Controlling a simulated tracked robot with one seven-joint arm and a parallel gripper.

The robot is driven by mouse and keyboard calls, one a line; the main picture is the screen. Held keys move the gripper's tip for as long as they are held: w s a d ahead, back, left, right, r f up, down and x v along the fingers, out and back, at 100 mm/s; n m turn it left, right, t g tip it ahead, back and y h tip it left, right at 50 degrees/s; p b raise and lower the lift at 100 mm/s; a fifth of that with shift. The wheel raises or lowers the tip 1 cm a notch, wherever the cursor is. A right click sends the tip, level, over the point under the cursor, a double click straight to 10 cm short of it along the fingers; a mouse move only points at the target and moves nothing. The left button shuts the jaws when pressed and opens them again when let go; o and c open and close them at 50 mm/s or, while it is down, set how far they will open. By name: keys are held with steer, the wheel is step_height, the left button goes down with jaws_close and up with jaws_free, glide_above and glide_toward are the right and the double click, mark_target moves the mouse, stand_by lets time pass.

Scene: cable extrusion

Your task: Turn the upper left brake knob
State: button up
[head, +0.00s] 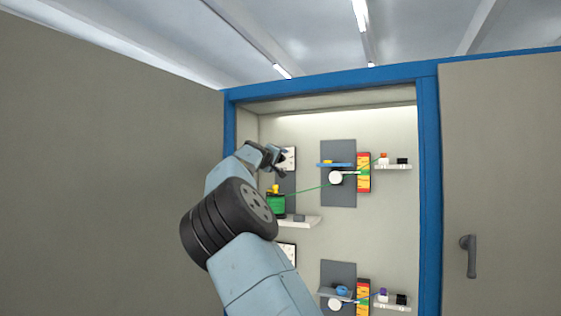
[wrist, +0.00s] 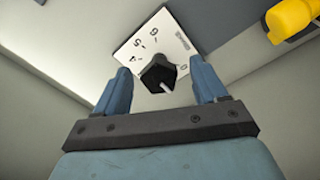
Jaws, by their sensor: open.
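The upper left brake knob (wrist: 158,75) is black with a white pointer mark. It sits on a white dial plate (wrist: 140,45) with printed numbers, seen in the wrist view. My gripper (wrist: 162,78) is open, with one blue finger on each side of the knob. Whether the fingers touch it I cannot tell; gaps show on both sides. In the head view my gripper (head: 277,160) is at the upper left of the cabinet, in front of the dial plate (head: 289,158), and the knob is hidden there.
A yellow part (wrist: 290,18) lies close by at the upper right of the wrist view. In the head view a green spool (head: 276,206) stands below the gripper, with a green cable running right. The blue cabinet frame (head: 229,120) is close on the left.

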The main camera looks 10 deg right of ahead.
steer(key=shift+w+d, duration=0.15)
steer(key=shift+w, duration=0.1)
steer(key=c, duration=1)
